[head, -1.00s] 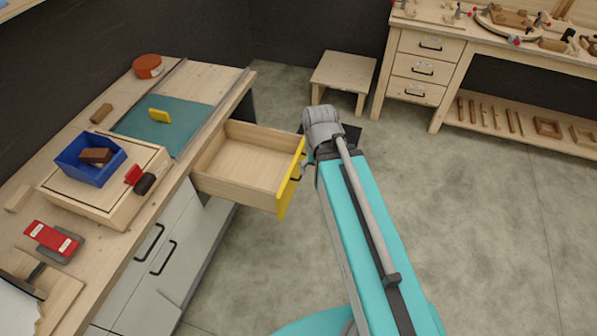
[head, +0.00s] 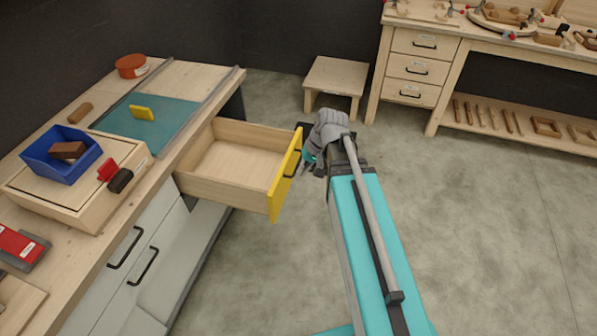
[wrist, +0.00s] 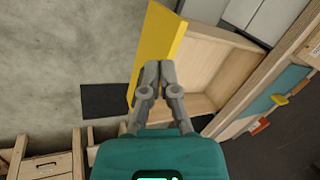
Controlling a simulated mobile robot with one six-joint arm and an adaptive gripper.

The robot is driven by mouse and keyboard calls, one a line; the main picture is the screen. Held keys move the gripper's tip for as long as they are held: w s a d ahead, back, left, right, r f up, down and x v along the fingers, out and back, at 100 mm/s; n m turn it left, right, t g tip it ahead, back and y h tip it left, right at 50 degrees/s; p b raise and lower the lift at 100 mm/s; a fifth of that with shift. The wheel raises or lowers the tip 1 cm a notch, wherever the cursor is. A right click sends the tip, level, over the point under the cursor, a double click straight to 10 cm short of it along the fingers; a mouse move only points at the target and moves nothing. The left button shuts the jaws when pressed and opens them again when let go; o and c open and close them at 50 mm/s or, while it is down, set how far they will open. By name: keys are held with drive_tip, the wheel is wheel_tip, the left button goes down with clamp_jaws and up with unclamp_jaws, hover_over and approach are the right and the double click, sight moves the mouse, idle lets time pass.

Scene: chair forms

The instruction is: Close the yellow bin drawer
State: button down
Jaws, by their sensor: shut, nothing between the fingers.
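The wooden drawer (head: 222,162) stands pulled out from the workbench, empty, with a yellow front (head: 285,176) and a dark handle (head: 293,162). In the wrist view the yellow front (wrist: 158,40) lies just ahead of my gripper (wrist: 160,66), with the drawer's inside (wrist: 205,72) to the right. My gripper's fingertips are together and empty, overlapping the edge of the yellow front in that view; I cannot tell whether they touch it. In the head view my gripper (head: 308,160) is at the outer side of the yellow front, partly hidden by my wrist.
The workbench (head: 188,78) holds a blue bin (head: 62,165), a teal mat (head: 172,118) with a yellow block (head: 143,113), and red clamps. A stool (head: 338,75) and another bench (head: 415,42) stand behind. The floor (head: 470,220) to the right is open.

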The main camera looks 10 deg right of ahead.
drive_tip(key=w+d+f+m+t+y+b, duration=0.1)
drive_tip(key=w+f+y+b, duration=0.3)
drive_tip(key=f+b, duration=0.5)
drive_tip(key=m+t+y+b, duration=0.3)
drive_tip(key=t+y+b, duration=0.4)
drive_tip(key=b, duration=2.1)
approach(294, 161)
drive_tip(key=s+d, duration=0.4)
drive_tip(key=shift+d+r+m+b, duration=0.25)
drive_tip(key=shift+d+m+b, duration=0.1)
drive_tip(key=shift+d, duration=0.2)
drive_tip(key=shift+w+a, duration=0.1)
drive_tip(key=shift+a, duration=0.05)
drive_tip(key=x, duration=1.3)
drive_tip(key=shift+w+a, duration=0.25)
drive_tip(key=shift+a, duration=0.05)
drive_tip(key=shift+w, duration=0.1)
